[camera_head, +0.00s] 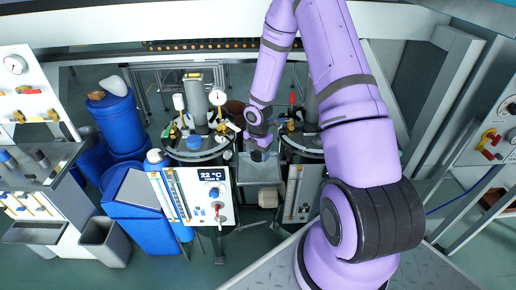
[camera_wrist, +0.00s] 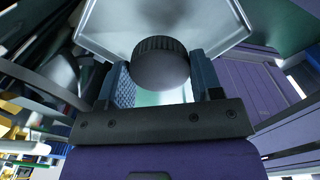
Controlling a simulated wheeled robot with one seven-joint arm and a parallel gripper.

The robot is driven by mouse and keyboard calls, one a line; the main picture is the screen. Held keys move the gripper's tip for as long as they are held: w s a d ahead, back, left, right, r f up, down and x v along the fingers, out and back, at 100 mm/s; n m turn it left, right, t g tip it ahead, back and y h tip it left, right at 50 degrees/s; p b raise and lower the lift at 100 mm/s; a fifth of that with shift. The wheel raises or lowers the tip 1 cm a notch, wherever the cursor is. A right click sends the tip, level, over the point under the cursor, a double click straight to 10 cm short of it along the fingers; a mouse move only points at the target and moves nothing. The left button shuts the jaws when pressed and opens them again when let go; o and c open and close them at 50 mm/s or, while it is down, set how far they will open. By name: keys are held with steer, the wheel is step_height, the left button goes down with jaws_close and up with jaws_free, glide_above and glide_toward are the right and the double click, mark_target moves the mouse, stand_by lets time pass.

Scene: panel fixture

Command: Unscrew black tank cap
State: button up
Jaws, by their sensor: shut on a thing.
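The black tank cap (camera_wrist: 160,62) is round with a ribbed edge and sits between the two fingers of my gripper (camera_wrist: 160,75) in the wrist view. My gripper is shut on it. Behind the cap is a pale metal surface (camera_wrist: 108,28). I cannot tell whether the cap is seated on the tank or lifted off it. In the head view my gripper (camera_head: 261,150) is small and dark, pointing down over a grey metal box-like tank (camera_head: 260,172) between two round vessels. The cap is hard to make out there.
A round vessel lid with gauges and valves (camera_head: 195,146) stands close on the left, with a white "22 °C" control panel (camera_head: 212,196) below it. Another vessel (camera_head: 305,142) is close on the right, partly behind my arm. Blue drums (camera_head: 118,120) stand at the left.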

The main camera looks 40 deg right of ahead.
steer(key=shift+f, duration=1.8)
steer(key=o, duration=1.1)
steer(key=shift+c, duration=0.2)
steer(key=shift+r, duration=0.1)
